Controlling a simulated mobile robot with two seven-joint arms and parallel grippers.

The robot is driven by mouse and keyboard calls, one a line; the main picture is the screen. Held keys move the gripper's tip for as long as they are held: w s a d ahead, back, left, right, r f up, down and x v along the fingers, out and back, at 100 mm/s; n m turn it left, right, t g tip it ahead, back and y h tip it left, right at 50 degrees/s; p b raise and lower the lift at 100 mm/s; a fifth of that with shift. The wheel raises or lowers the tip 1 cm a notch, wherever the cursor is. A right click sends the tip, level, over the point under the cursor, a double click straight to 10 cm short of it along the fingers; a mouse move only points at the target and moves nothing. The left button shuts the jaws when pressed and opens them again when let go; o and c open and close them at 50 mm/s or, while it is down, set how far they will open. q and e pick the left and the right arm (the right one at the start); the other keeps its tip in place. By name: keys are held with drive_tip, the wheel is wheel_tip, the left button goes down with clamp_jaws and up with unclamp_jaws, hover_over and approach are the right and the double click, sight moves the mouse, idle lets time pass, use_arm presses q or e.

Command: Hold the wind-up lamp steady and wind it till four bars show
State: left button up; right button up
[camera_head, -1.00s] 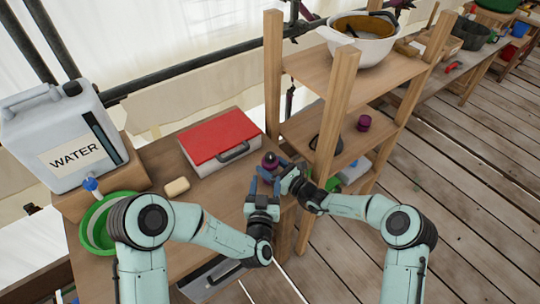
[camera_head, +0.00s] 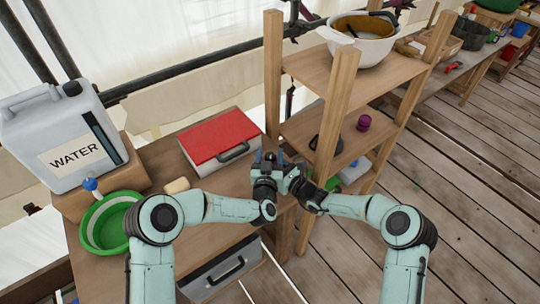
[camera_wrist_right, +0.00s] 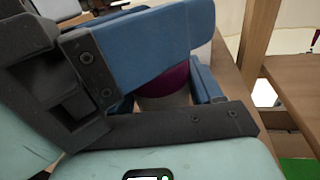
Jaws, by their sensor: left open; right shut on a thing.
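The wind-up lamp is mostly hidden behind my two grippers in the head view. In the right wrist view a purple and pale part of the lamp (camera_wrist_right: 166,84) shows between blue fingers. My right gripper (camera_head: 287,176) is shut on the lamp, coming in from the right. My left gripper (camera_head: 270,160) is open, its blue fingers pointing away from me on either side of the lamp's place; I cannot tell whether they touch it. The lamp's bars cannot be read.
A red-lidded case (camera_head: 222,138) lies behind on the wooden table. A soap-like block (camera_head: 177,186), a green basin (camera_head: 112,222) and a water jug (camera_head: 62,132) are at the left. A wooden shelf (camera_head: 338,92) with a purple jar (camera_head: 364,122) stands close at the right.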

use_arm(q)
drive_tip(key=c, duration=1)
drive_tip(key=shift+o, duration=0.2)
drive_tip(key=shift+h, duration=0.4)
drive_tip(key=m+g+h, duration=0.1)
drive_tip(key=m+h, duration=0.2)
drive_tip(key=h, duration=0.1)
drive_tip(key=shift+m+g+h, duration=1.2)
drive_tip(key=shift+m+h, duration=0.2)
drive_tip(key=shift+h, duration=0.6)
drive_tip(key=shift+d, duration=0.1)
drive_tip(key=o, duration=1)
drive_tip(key=shift+c, duration=0.2)
